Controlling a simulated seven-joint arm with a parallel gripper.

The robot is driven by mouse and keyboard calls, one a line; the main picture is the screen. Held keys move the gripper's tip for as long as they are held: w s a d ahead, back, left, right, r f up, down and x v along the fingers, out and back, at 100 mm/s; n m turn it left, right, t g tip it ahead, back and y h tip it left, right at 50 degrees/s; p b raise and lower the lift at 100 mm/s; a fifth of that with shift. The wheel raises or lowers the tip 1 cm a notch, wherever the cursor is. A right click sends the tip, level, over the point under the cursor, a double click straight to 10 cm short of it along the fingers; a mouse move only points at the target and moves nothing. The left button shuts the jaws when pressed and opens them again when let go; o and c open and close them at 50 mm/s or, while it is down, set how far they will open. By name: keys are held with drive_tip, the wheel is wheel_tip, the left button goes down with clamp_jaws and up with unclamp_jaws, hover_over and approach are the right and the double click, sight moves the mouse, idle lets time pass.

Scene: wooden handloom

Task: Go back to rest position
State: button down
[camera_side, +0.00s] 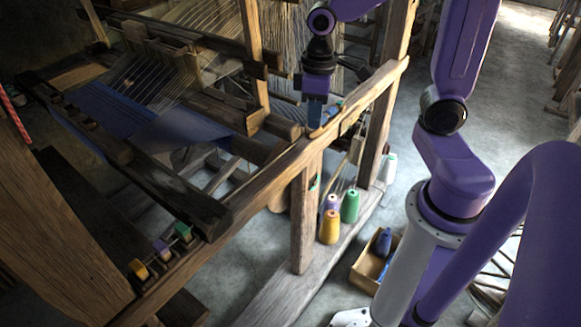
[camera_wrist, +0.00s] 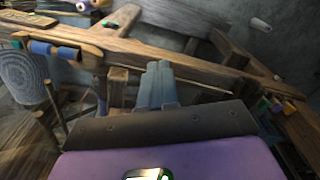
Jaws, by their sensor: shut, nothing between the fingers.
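My gripper (camera_side: 315,112) hangs in the upper middle of the side view, pointing down, above or beside the loom's long side beam (camera_side: 270,172). In the wrist view my gripper (camera_wrist: 157,68) shows its fingers together, with nothing held between them. A wooden beam (camera_wrist: 200,72) of the loom runs behind the fingertips there. I cannot tell the exact gap between fingertips and beam.
The wooden loom carries blue cloth (camera_side: 110,108) and warp threads. Thread cones, one yellow (camera_side: 329,228) and one green (camera_side: 350,206), stand on a low plank. A box (camera_side: 368,268) sits on the floor. Small spools (camera_side: 162,249) line the beam's near end.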

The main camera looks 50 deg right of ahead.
drive_tip(key=s+a+n, duration=0.2)
drive_tip(key=s+n, duration=0.1)
drive_tip(key=s, duration=0.4)
drive_tip(key=s+a+n, duration=0.2)
drive_tip(key=s+n, duration=0.2)
drive_tip(key=s, duration=0.3)
drive_tip(key=shift+s+a, duration=0.3)
drive_tip(key=shift+s, duration=0.1)
